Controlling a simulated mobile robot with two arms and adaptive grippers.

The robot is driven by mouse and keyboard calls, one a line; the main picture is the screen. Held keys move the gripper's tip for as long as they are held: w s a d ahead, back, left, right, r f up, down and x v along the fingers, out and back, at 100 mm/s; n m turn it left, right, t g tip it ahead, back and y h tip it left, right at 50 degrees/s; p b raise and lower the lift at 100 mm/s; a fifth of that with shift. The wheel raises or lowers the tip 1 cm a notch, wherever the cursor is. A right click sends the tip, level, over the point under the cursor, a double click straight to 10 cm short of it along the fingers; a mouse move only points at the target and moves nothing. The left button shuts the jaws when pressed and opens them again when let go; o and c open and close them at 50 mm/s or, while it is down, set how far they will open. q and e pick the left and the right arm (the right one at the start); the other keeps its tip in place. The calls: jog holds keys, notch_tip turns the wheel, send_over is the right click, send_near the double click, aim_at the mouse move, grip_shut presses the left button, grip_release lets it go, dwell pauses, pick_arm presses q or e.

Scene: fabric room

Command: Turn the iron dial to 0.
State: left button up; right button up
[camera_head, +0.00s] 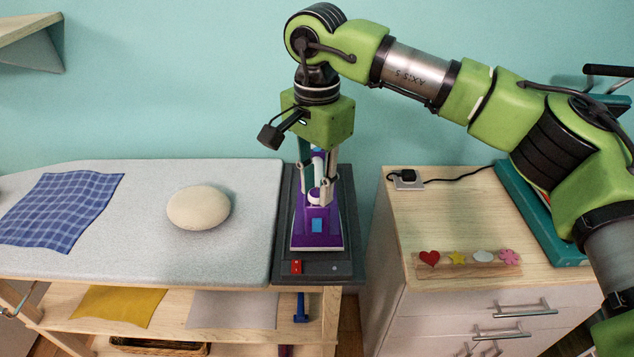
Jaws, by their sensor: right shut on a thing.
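A purple iron (318,238) with a light sole edge stands on a dark grey rest at the right end of the ironing board. My right gripper (318,190) points straight down over the iron, its fingers shut on the iron's dial (315,196). The dial is mostly hidden between the fingers, and its number marks cannot be read. My left gripper is not in view.
The dark rest (348,230) has a red switch (296,267) at its front. The ironing board (150,185) holds a blue checked cloth (60,210) and a cream pad (198,207). A cabinet (420,220) at right carries a socket and a strip of coloured shapes (467,263).

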aim_at(317, 193)
jog(key=o, duration=1.1)
jog(key=shift+o, duration=0.2)
jog(key=shift+r, duration=0.1)
notch_tip(317, 193, up, 12)
